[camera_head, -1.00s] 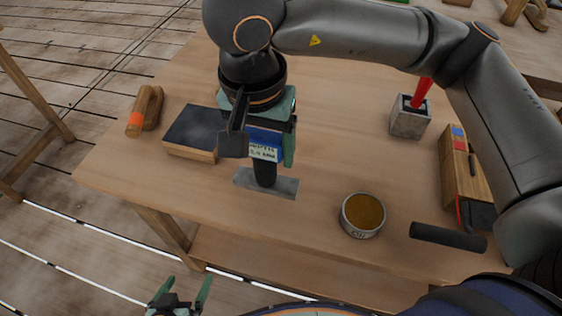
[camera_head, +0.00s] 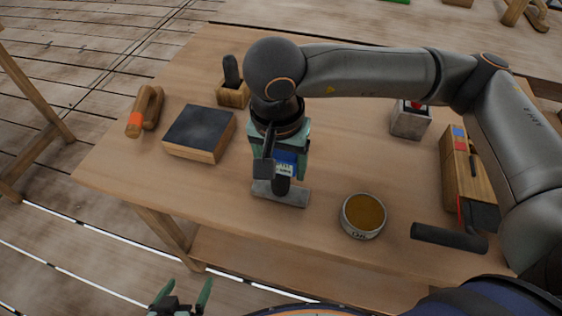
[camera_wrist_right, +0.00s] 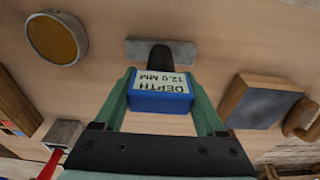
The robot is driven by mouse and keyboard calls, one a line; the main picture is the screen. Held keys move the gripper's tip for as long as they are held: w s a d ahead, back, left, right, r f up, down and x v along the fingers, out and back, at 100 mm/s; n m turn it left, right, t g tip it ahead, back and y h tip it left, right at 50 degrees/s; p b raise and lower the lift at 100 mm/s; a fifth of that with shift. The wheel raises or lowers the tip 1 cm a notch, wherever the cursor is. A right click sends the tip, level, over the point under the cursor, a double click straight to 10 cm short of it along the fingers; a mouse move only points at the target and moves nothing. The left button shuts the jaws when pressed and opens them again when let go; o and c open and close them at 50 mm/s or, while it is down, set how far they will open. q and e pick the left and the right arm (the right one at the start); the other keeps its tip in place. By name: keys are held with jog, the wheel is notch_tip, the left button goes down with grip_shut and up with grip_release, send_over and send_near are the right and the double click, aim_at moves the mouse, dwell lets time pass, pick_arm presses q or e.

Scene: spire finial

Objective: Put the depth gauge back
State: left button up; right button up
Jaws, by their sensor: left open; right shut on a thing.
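The depth gauge has a blue body with a pale label (camera_head: 286,163), a black stem and a flat grey bar (camera_head: 281,193) at its lower end. My right gripper (camera_head: 283,158) is shut on the blue body from above, stem downward, over the middle of the table. In the right wrist view the label on the gauge (camera_wrist_right: 161,91) reads "DEPTH 12.0 MM", upside down. I cannot tell whether the grey bar touches the table. My left gripper (camera_head: 182,292) is open and empty, low in front of the table edge.
On the table (camera_head: 330,265) are a dark-topped wooden block (camera_head: 200,132), a wooden holder with a black upright piece (camera_head: 233,88), a clamp-like wooden piece (camera_head: 146,111), a round tin (camera_head: 363,216), a grey block (camera_head: 410,121) and a wooden tool rack (camera_head: 460,170).

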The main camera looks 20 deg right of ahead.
jog(key=o, duration=1.5)
jog(key=shift+r+p, duration=0.4)
jog(key=r, duration=0.7)
jog(key=s+r, duration=0.1)
jog(key=r, duration=0.2)
jog(key=shift+a+r, duration=0.35)
jog(key=shift+a, duration=0.05)
jog(key=shift+s+r, duration=0.1)
jog(key=shift+r, duration=0.25)
